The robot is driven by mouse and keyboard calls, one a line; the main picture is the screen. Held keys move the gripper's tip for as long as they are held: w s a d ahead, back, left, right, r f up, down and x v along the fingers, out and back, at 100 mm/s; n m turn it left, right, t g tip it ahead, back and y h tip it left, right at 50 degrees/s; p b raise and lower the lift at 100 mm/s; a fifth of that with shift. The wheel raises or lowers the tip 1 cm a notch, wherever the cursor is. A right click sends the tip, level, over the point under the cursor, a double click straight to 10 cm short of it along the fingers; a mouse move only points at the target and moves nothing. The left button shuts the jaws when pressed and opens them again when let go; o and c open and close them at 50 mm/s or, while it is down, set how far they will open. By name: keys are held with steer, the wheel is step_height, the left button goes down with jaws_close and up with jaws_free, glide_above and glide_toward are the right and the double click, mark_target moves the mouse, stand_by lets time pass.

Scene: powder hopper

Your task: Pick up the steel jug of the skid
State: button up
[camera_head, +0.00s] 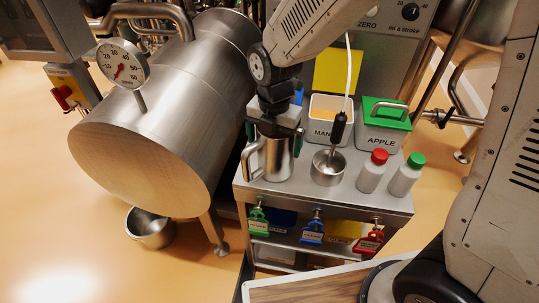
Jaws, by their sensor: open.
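The steel jug (274,162) stands upright at the left end of the skid's steel top (315,197). Its handle (249,160) faces left. My gripper (277,128) points down over the jug's mouth with its jaws apart. One dark finger is near the left of the rim and one near the right. The gripper covers part of the jug's top, and I cannot tell whether the fingers touch it.
Right of the jug stand a small steel cup (328,168) with a black-handled probe (338,127), red-capped (372,173) and green-capped (405,176) bottles, and MANGO (322,130) and green-lidded APPLE (383,135) bins. A large steel tank (155,120) is close on the left.

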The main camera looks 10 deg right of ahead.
steer(key=shift+f, duration=0.35)
steer(key=c, duration=1.2)
steer(key=shift+c, duration=0.9)
steer(key=shift+r, duration=0.15)
